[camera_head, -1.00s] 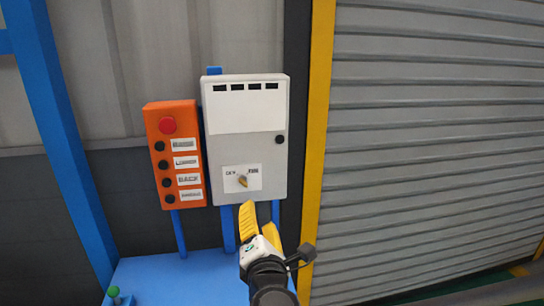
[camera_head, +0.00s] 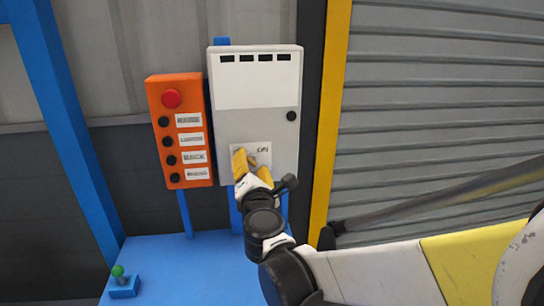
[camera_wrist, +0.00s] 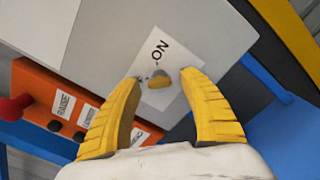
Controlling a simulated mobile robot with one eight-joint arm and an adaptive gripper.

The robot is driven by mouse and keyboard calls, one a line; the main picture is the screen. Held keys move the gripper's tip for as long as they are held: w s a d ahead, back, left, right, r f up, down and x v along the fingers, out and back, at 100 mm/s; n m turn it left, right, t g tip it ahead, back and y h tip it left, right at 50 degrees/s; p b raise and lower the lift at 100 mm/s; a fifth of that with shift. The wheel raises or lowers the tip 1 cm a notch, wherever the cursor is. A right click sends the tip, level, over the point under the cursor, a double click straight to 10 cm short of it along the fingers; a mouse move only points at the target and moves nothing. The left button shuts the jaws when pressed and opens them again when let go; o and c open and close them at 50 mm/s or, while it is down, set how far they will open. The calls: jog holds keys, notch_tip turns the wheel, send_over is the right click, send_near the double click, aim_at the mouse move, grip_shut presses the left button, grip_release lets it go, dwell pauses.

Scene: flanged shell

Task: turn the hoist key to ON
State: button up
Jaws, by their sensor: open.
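The hoist key (camera_wrist: 158,82) is a small yellow knob on a white label plate (camera_wrist: 188,55) on the lower front of the grey control box (camera_head: 257,130). "ON" is printed on the plate, to the right of the key in the head view. My gripper (camera_head: 254,162) is in front of the plate and hides its left part and most of the key. In the wrist view my gripper (camera_wrist: 158,76) is open, with one yellow finger on each side of the key. I see gaps between the fingers and the key; nothing is held.
An orange button panel (camera_head: 180,130) with a red knob (camera_head: 171,98) stands left of the box. A yellow post (camera_head: 330,120) and a shutter (camera_head: 440,100) are to the right.

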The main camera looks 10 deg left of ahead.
jog(key=shift+c, duration=0.5)
grip_shut()
jog(key=shift+m, duration=0.3)
jog(key=m, duration=0.4)
jog(key=shift+r+p, duration=0.1)
jog(key=shift+p, duration=0.2)
jog(key=m, duration=0.4)
jog(key=shift+m, duration=0.4)
jog(key=m, duration=0.4)
jog(key=shift+p, duration=0.4)
jog(key=shift+w+r+m, duration=0.1)
jog(key=shift+m, duration=2)
